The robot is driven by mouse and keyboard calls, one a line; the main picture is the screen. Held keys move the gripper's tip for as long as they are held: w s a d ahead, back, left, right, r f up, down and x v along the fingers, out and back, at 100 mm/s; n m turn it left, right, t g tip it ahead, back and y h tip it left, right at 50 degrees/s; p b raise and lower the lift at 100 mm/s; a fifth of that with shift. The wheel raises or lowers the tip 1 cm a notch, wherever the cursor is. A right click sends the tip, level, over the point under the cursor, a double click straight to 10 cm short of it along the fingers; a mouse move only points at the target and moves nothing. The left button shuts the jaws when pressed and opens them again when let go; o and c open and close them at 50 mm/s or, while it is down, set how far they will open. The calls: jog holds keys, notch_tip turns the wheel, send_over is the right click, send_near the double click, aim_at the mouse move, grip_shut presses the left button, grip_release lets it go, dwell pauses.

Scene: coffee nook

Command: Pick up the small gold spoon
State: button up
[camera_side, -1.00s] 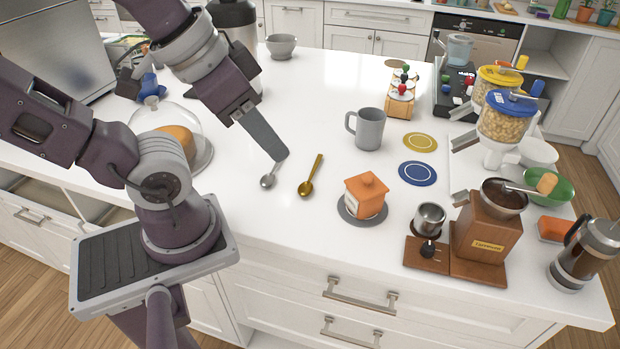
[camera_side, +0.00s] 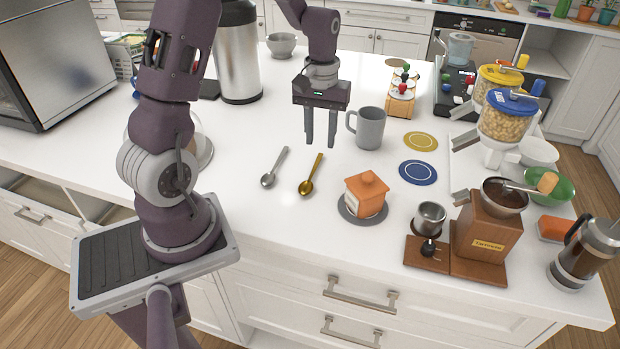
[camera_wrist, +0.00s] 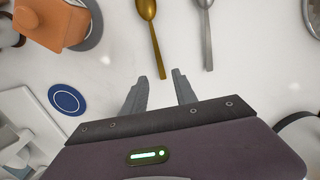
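The small gold spoon (camera_side: 311,176) lies flat on the white counter, its bowl toward the front edge and its handle pointing back. In the wrist view the gold spoon (camera_wrist: 153,40) is ahead of my fingers, its handle end nearest them. My gripper (camera_side: 320,144) is above the counter, behind the spoon's handle, with its two fingers pointing down and apart. It is open and empty, and the gap between the fingertips also shows in the wrist view (camera_wrist: 160,78). A silver spoon (camera_side: 273,168) lies just left of the gold one, roughly parallel and not touching.
A grey mug (camera_side: 369,129) stands close to the right of my gripper. A steel flask (camera_side: 238,55) stands behind left. The counter around the spoons is clear.

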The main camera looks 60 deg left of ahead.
aim_at(319, 158)
notch_tip(319, 158, down, 5)
jog(key=shift+s+a+r, duration=0.1)
jog(key=shift+r, duration=0.1)
jog(key=shift+c, duration=0.4)
grip_shut()
